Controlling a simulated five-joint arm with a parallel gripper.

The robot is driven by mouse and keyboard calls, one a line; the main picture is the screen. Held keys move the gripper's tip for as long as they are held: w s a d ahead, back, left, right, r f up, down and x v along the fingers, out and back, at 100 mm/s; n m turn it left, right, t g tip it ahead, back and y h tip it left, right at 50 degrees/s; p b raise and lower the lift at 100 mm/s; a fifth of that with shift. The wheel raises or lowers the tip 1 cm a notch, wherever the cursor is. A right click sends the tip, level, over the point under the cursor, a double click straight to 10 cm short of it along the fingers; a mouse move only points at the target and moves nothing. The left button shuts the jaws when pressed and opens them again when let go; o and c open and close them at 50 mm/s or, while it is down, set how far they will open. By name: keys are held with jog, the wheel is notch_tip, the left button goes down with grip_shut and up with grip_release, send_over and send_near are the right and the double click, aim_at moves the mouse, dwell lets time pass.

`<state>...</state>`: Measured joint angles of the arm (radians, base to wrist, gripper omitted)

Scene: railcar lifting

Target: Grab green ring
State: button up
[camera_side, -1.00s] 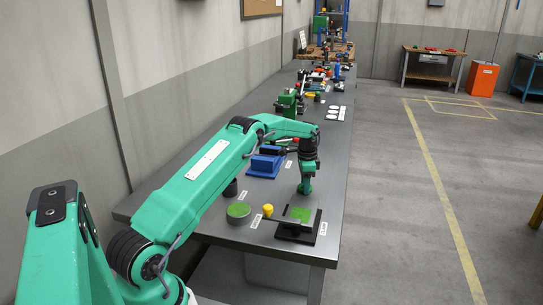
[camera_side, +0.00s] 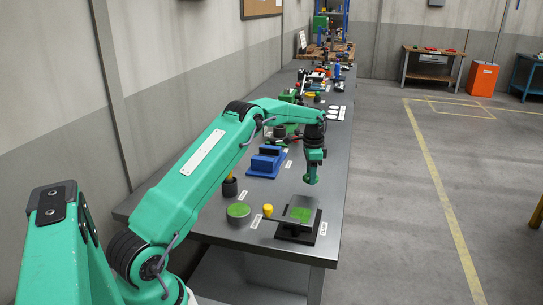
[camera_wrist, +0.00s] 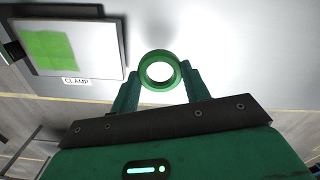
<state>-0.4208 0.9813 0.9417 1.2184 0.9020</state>
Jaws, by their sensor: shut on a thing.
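The green ring (camera_wrist: 159,56) is a dark green hoop with a bright open centre, in the wrist view. My gripper (camera_wrist: 158,88) is shut on it, one green finger at each side of the ring. In the side view my gripper (camera_side: 312,179) points down above the grey bench, past the clamp plate. The ring cannot be made out from my gripper in that view.
The clamp plate (camera_side: 298,230) with a green patch lies near the bench's front end; its label reads CLAMP in the wrist view (camera_wrist: 76,81). A round green-topped disc (camera_side: 238,210), a yellow piece (camera_side: 267,210) and a blue block (camera_side: 266,162) stand to the left. Several items crowd the far bench.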

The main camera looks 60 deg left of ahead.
jog(key=d+r, duration=0.5)
jog(key=d, duration=0.3)
jog(key=shift+s+d, duration=0.25)
jog(key=shift+s, duration=0.05)
